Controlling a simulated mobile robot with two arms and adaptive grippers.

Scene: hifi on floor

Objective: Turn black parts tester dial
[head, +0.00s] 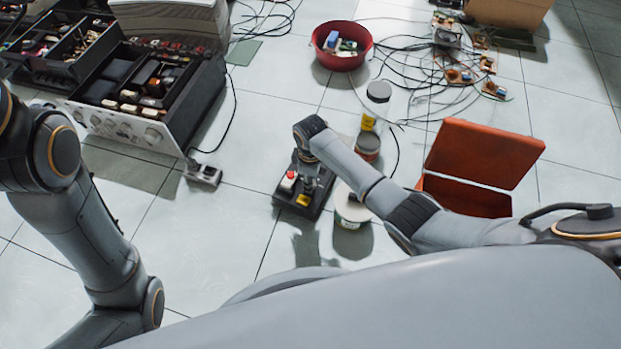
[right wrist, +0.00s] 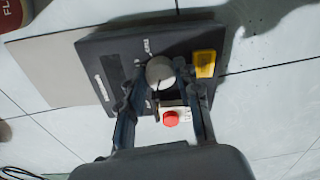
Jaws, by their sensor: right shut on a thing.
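The black parts tester (head: 290,203) is a flat dark box on the tiled floor, with a red button (head: 288,181) and a yellow part (head: 304,199) on top. In the right wrist view, the tester (right wrist: 100,62) shows a round grey dial (right wrist: 160,72) with small white markings beside it. My right gripper (right wrist: 166,80) points down at the tester, its two fingers closed on the dial from both sides. In the head view my right gripper (head: 304,178) partly hides the tester, and the dial cannot be made out there. My left arm shows at the left, but its gripper is outside the picture.
Small tins (head: 352,208) stand close right of the tester. An open orange box (head: 478,160) lies farther right. A red bowl (head: 341,46), loose cables and circuit boards are behind. Opened hi-fi equipment (head: 150,85) and a power socket (head: 203,174) are at left. Floor in front is clear.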

